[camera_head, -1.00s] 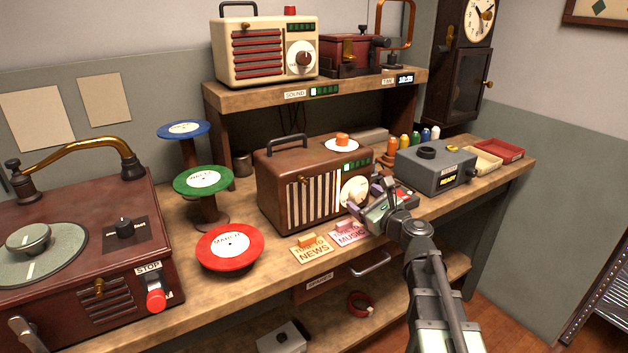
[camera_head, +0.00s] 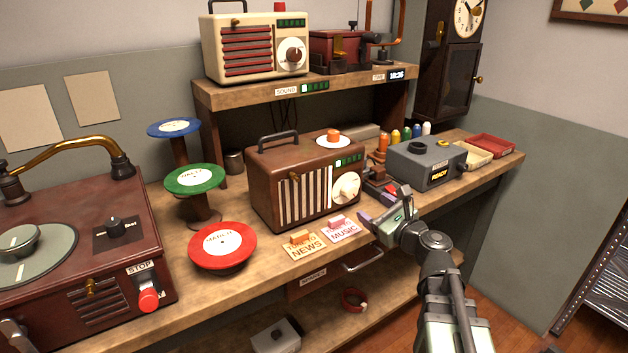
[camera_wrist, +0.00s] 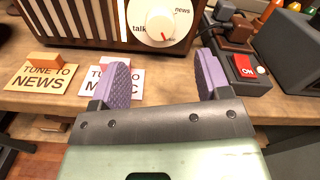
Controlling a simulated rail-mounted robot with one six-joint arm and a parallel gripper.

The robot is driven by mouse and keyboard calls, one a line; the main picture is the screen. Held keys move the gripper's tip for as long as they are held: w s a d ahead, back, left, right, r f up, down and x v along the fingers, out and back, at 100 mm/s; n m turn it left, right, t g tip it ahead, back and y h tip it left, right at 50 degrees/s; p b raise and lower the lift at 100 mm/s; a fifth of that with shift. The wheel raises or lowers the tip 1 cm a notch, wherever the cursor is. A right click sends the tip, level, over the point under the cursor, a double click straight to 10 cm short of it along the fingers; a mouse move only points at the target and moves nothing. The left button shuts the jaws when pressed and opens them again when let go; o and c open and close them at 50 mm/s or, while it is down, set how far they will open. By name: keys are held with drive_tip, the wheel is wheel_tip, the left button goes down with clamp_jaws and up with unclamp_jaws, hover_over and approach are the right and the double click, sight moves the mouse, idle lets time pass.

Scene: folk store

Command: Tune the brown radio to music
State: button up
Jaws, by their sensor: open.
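The brown radio (camera_head: 300,188) stands on the workbench, with a striped grille and a cream tuning dial (camera_head: 346,188) at its right front. In the wrist view the dial (camera_wrist: 161,20) shows the words "talk" and "news" and a red pointer mark; its top is cut off. A "TUNE TO MUSIC" card (camera_head: 343,230) with a pink block on it lies in front of the radio. The "TUNE TO NEWS" card (camera_head: 304,245) with an orange block lies left of it. My gripper (camera_head: 382,222) is open and empty, in front of the dial and partly hiding the music card in the wrist view.
A small device with a red ON switch (camera_wrist: 244,66) sits right of the radio. A grey box reading READY (camera_head: 428,165) stands behind it. A red MARCH disc (camera_head: 222,245) is to the left. A cream radio (camera_head: 255,45) stands on the shelf above. A drawer handle (camera_head: 362,261) juts out below the bench edge.

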sight(353, 193)
drive_tip(key=shift+w+a+m, duration=0.6)
drive_tip(key=shift+w+a, duration=0.05)
drive_tip(key=shift+w, duration=0.5)
drive_tip(key=shift+w+a+m, duration=0.6)
drive_tip(key=shift+w, duration=0.6)
drive_tip(key=shift+w+a+m, duration=0.6)
drive_tip(key=shift+w+a, duration=0.05)
drive_tip(key=shift+w, duration=0.5)
drive_tip(key=shift+w, duration=0.1)
drive_tip(key=c, duration=0.7)
